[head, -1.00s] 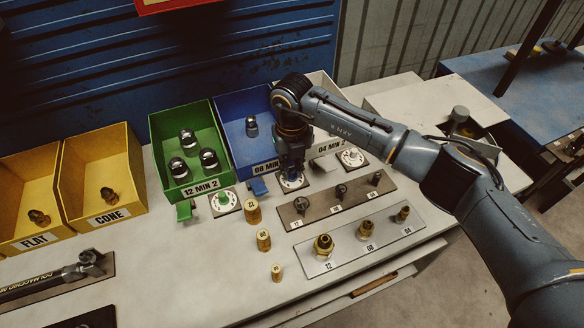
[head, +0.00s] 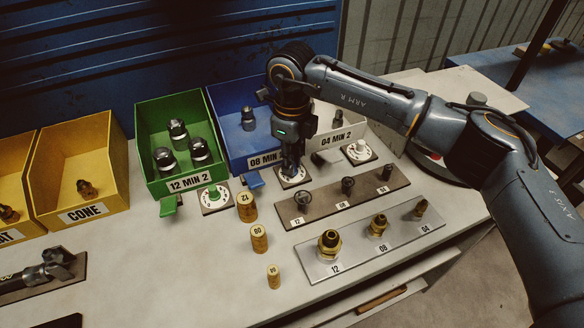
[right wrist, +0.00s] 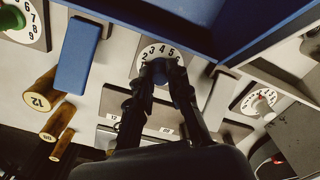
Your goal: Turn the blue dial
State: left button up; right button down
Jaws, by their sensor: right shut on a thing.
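The blue dial (right wrist: 159,72) sits on a round white numbered plate on the bench, in front of the blue bin. In the right wrist view its plate shows 3, 4 and 5 along the far edge. My right gripper (right wrist: 168,80) is shut on the blue dial, one finger on each side of it. In the head view my right gripper (head: 290,168) points straight down at the dial plate (head: 293,178) and hides most of the dial. My left gripper is not in view.
A green dial (head: 213,192) and a white dial (head: 359,148) stand to either side. A blue tab (head: 254,179) is close on the left. The blue bin (head: 236,100) is behind.

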jog(key=shift+n+b, duration=0.75)
jog(key=shift+n, duration=0.35)
jog(key=c, duration=1.3)
grip_release()
jog(key=shift+r, duration=0.1)
notch_tip(320, 180, up, 12)
jog(key=shift+f, duration=0.1)
